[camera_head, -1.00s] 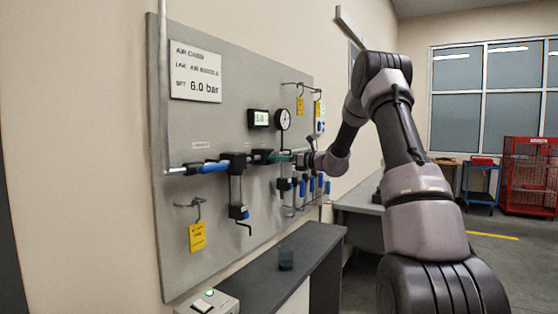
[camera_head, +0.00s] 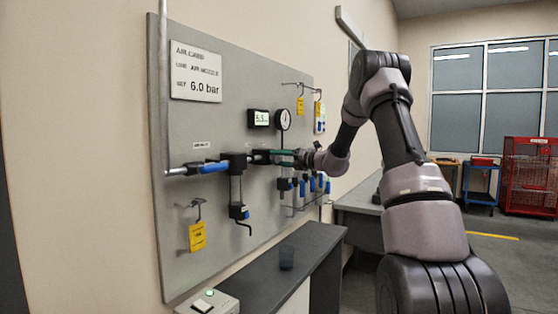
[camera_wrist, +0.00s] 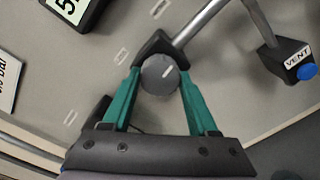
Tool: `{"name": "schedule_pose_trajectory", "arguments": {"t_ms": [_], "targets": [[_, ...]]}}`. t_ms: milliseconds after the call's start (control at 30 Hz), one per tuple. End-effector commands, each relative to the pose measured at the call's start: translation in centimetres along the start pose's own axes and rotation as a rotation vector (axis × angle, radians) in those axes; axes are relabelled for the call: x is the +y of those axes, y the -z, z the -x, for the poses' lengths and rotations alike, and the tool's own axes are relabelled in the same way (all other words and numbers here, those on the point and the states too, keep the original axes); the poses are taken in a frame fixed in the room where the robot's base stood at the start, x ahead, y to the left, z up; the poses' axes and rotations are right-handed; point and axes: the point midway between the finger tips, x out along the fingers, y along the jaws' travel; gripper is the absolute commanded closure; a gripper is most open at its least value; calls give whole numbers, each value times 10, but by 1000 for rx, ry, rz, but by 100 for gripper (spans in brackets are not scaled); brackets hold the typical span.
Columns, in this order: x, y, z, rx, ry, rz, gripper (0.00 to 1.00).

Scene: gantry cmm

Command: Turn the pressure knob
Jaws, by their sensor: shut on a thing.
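The pressure knob (camera_wrist: 159,74) is a grey round cap on a dark regulator body, seen end-on in the wrist view. My gripper (camera_wrist: 160,82) has its two green fingers shut on the knob, one on each side. In the head view my gripper (camera_head: 284,157) is at the panel, below the gauge, and its fingers and wrist hide the knob. The digital pressure display (camera_head: 261,118) is lit above it; it seems to read about 5.5, but the digits are small. It is cut off in the wrist view (camera_wrist: 68,8).
A sign (camera_head: 195,72) on the grey panel (camera_head: 222,125) reads 6.0 bar. A blue-handled valve (camera_head: 205,167) is to the left. A block marked VENT (camera_wrist: 290,60) is near my gripper. A dark shelf (camera_head: 265,280) stands below.

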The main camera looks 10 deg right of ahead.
Motion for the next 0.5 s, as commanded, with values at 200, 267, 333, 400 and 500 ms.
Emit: {"name": "schedule_pose_trajectory", "arguments": {"t_ms": [200,267,333,400,500], "targets": [[0,0,1,-1,1,-87,96],[0,0,1,-1,1,-100,96],[0,0,1,-1,1,-113,96],[0,0,1,-1,1,-120,96],[0,0,1,-1,1,-125,96]]}}
